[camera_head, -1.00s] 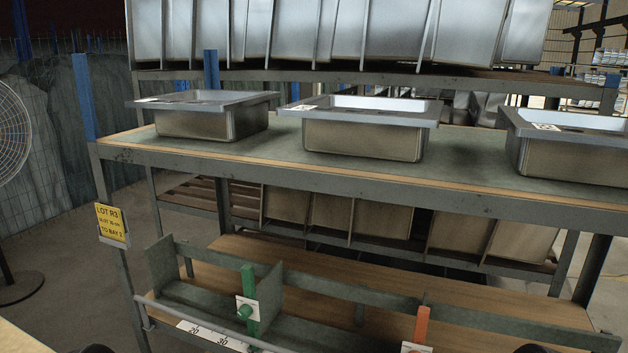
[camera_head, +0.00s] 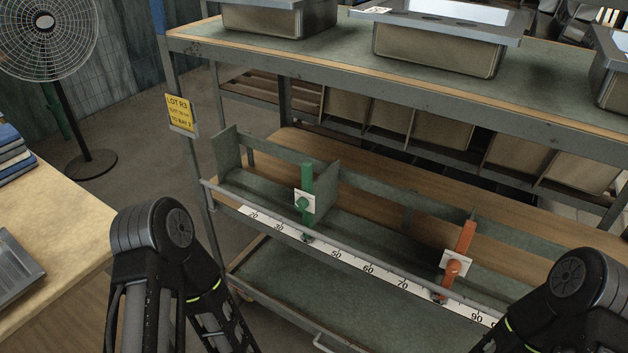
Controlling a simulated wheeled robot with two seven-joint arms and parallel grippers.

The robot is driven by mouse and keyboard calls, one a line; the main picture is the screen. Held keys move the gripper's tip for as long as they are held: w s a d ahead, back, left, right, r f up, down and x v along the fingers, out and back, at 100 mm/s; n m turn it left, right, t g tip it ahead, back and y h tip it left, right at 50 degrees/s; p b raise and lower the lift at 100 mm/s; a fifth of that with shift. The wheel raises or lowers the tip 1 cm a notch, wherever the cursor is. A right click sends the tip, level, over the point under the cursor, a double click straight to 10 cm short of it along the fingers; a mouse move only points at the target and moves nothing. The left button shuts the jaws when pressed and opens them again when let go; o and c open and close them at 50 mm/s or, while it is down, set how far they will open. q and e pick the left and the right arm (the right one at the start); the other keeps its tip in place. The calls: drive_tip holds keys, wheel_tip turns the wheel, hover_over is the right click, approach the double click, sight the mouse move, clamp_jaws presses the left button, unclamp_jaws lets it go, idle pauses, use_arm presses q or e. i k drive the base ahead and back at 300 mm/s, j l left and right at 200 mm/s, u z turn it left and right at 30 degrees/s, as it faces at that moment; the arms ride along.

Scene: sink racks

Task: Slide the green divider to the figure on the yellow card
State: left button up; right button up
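The green divider (camera_head: 307,190) is an upright green post with a white plate and a green knob, set on the front rail of the lower shelf. Its foot covers the scale (camera_head: 352,262) between the 30 and 50 marks. The yellow card (camera_head: 181,113) hangs on the rack's left post; it reads "LOT R3" and "TO BAY", and its middle line with the figure is too small to read surely. My two arms show at the bottom left and bottom right, short of the rail. Neither gripper's fingers are in view.
An orange divider (camera_head: 458,259) stands further right on the same rail, between the 70 and 90 marks. Steel sinks (camera_head: 437,45) sit on the shelf above. A wooden table (camera_head: 50,225) is at the left, with a fan (camera_head: 48,40) behind it.

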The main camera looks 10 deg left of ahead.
sight(321, 194)
drive_tip(key=k+j+u, duration=0.1)
drive_tip(key=j+u, duration=0.7)
